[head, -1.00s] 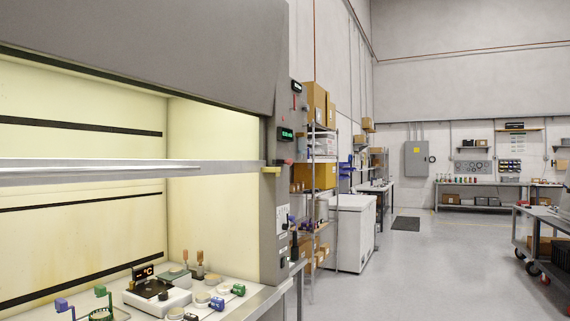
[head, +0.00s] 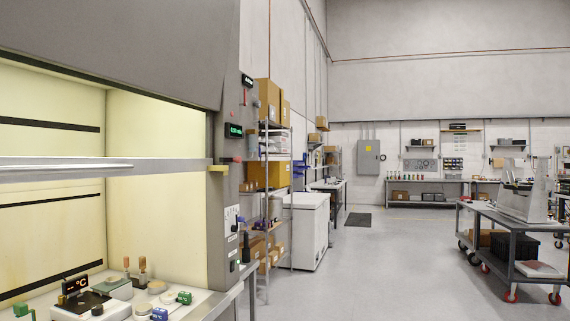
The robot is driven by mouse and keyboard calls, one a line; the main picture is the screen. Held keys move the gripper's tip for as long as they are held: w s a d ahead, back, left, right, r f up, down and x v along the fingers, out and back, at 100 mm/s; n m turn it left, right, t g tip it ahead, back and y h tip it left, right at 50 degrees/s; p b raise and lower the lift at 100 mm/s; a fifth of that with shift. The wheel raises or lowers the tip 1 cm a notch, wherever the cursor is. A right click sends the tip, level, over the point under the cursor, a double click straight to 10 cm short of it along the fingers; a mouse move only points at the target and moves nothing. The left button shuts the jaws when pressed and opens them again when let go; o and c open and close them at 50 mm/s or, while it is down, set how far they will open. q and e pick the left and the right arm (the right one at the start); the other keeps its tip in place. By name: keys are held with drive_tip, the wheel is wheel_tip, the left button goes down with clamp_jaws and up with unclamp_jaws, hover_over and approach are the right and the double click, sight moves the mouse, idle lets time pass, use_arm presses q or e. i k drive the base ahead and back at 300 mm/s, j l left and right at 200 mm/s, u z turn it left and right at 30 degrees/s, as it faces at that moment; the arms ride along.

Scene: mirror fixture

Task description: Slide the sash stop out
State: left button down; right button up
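The fume hood stands at the left, its grey sash (head: 110,168) crossing the opening as a horizontal bar. Neither of my grippers is in view.
A shelf rack (head: 270,170) and a white chest freezer (head: 308,230) stand beyond the hood. A cart (head: 510,245) is at the right. The middle floor is clear.

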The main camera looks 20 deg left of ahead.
sight(237, 159)
drive_tip(key=i+j+z, duration=0.3)
drive_tip(key=i+j, duration=0.25)
drive_tip(key=i+j+z, duration=0.25)
drive_tip(key=i+j, duration=0.25)
drive_tip(key=j, duration=0.2)
